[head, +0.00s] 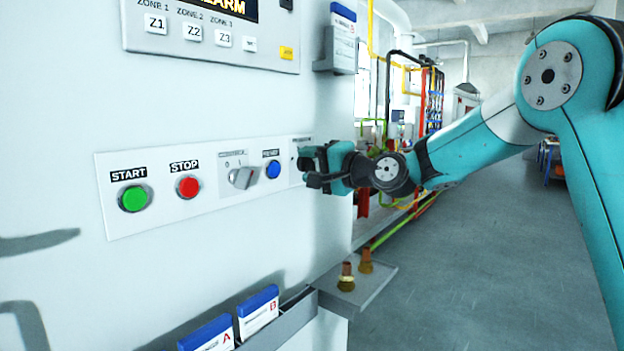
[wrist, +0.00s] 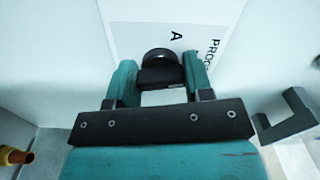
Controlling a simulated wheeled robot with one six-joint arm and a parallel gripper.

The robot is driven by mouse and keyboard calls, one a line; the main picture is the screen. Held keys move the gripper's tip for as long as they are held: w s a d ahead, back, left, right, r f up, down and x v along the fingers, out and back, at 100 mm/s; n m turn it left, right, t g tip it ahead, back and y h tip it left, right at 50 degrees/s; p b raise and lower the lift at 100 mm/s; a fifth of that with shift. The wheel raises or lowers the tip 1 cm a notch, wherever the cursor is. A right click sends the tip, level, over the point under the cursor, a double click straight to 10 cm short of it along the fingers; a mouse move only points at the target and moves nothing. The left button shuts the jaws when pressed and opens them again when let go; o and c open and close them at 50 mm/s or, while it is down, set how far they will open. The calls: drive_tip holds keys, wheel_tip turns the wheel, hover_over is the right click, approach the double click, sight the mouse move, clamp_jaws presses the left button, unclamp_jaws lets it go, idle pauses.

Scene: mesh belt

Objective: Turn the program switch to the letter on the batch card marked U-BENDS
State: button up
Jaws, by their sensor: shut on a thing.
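The program switch is a black knob (wrist: 160,60) on a white plate, seen in the wrist view. A letter A and part of a "PROG" label show beside it; other letters are hidden. My gripper (wrist: 160,74) has its two teal fingers on either side of the knob, shut on it. In the head view my gripper (head: 309,167) is at the right end of the control panel (head: 215,210) and hides the knob. Two blue-topped packs, A (head: 208,336) and B (head: 258,312), stand in a low rack. No U-BENDS text is readable.
The panel also has a green START button (head: 134,198), a red STOP button (head: 188,187), a grey selector (head: 242,178) and a blue button (head: 273,169). A blue-topped card holder (head: 342,40) hangs above. A small shelf (head: 358,290) with two brass fittings juts out below my gripper.

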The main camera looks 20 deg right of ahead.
drive_tip(key=shift+n+b, duration=0.7)
drive_tip(key=shift+n, duration=0.1)
drive_tip(key=o, duration=0.9)
drive_tip(key=shift+d, duration=0.1)
drive_tip(key=b+v, duration=0.4)
drive_tip(key=v, duration=1.3)
drive_tip(key=shift+s, duration=0.1)
